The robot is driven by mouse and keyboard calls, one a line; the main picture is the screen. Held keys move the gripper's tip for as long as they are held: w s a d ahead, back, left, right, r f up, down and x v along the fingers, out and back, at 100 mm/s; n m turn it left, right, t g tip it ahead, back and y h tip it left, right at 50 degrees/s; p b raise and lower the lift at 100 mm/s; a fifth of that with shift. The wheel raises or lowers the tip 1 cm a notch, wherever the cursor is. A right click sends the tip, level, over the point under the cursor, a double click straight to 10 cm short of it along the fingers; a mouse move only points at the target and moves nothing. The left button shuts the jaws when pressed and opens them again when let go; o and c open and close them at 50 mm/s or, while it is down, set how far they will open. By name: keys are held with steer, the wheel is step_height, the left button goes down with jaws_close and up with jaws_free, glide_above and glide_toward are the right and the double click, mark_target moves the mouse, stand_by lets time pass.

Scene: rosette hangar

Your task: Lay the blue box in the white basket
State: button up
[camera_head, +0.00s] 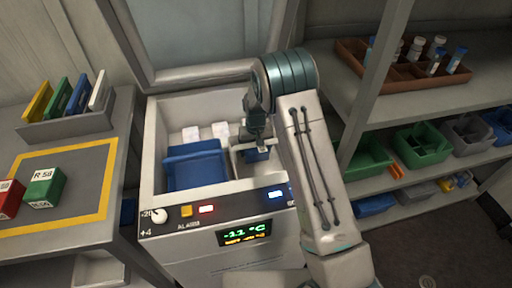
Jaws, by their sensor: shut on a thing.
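My gripper (258,143) reaches down into the open white chest freezer (152,165) and is shut on a small blue box (258,155). The blue box is at the right side of the freezer's inside, mostly hidden by my gripper and arm. A pale basket (236,163), which looks like the white basket, is around or just behind the blue box, partly covered by my arm. I cannot tell whether the box touches the basket's floor.
A larger blue bin (196,166) fills the freezer's left part, with white packs (191,133) behind it. The freezer's front panel has a knob and display (245,233). A left table holds a green box (44,188) and red box (9,197). Shelves (425,95) stand right.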

steer(key=shift+f, duration=0.35)
steer(key=o, duration=1)
step_height(320, 180, up, 14)
